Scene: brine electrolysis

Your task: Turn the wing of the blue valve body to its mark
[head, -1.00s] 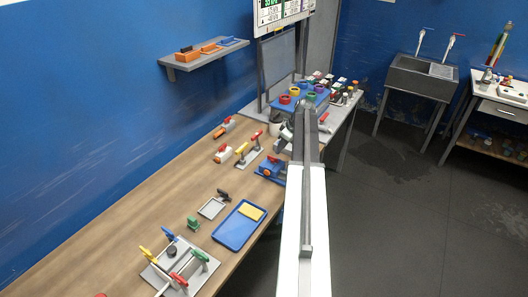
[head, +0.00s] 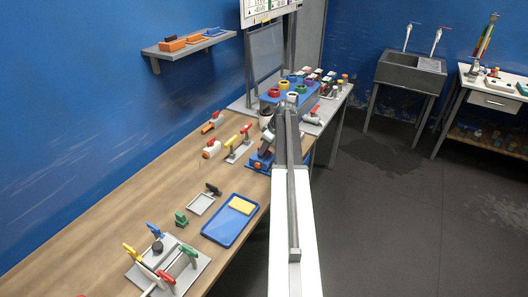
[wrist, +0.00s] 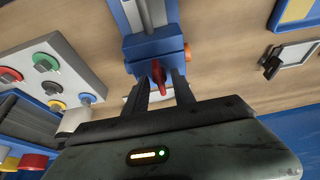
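The blue valve body (wrist: 150,52) is at the top middle of the wrist view, with a grey pipe or rail running up from it. Its red wing (wrist: 158,74) points toward my gripper. My gripper (wrist: 161,82) is open, its two dark fingers on either side of the wing's tip. Space shows between the wing and the right finger; I cannot tell whether the left finger touches it. The mark is not discernible. In the head view the blue valve body (head: 260,160) is partly hidden behind my arm.
A grey panel with coloured knobs (wrist: 62,68) lies left in the wrist view. The blue tray (head: 222,236) with a yellow sponge (head: 241,205) and a grey valve stand (head: 190,268) are on the bench. Red- and yellow-handled fittings (head: 238,146) stand beside the valve. The floor at right is clear.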

